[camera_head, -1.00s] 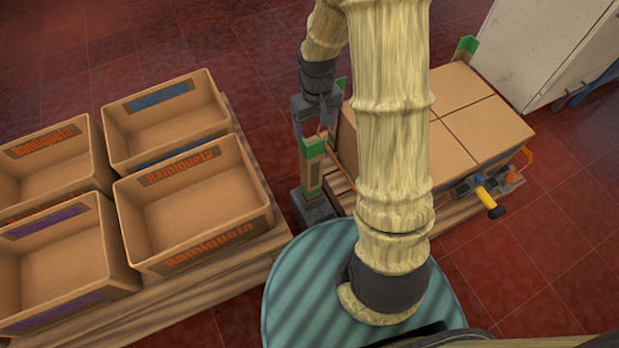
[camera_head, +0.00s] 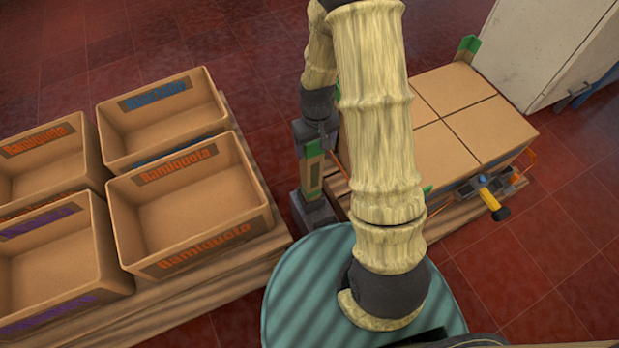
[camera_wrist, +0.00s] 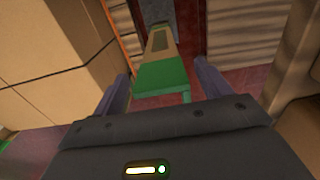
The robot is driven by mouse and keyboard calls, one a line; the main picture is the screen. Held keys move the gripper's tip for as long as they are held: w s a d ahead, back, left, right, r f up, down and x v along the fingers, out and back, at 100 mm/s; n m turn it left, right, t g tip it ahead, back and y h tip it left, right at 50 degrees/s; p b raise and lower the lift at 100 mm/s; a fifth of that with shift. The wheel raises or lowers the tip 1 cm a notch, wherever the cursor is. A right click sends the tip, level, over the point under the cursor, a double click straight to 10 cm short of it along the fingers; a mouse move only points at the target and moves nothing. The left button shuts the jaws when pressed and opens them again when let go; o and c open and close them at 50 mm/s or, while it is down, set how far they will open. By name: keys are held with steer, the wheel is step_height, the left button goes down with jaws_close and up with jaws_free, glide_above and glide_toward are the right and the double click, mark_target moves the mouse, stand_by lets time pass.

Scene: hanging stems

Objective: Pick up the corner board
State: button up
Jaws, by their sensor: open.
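The corner board (camera_head: 314,175) is a tan upright strip with a green top end. It stands in a dark grey foot beside the near left corner of the carton stack. My gripper (camera_head: 315,143) is over its top end, pointing down. In the wrist view, the corner board (camera_wrist: 160,46) runs away from the camera, its green end (camera_wrist: 162,76) nearest. That end lies between the two fingers of my gripper (camera_wrist: 162,88). The fingers are open, with visible room on both sides. My arm hides part of the carton stack in the head view.
Strapped cartons (camera_head: 480,128) stand on a pallet at right, with another green-ended board (camera_head: 467,47) at the back. A yellow-handled strapping tool (camera_head: 490,200) hangs on their side. Open crates (camera_head: 190,205) fill a pallet at left. A teal drum top (camera_head: 310,285) is in front.

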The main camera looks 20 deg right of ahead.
mark_target(315, 153)
step_height(315, 153, down, 4)
steer(key=shift+f+b, duration=0.1)
steer(key=shift+b, duration=0.45)
steer(key=shift+c, duration=0.3)
steer(key=c, duration=1)
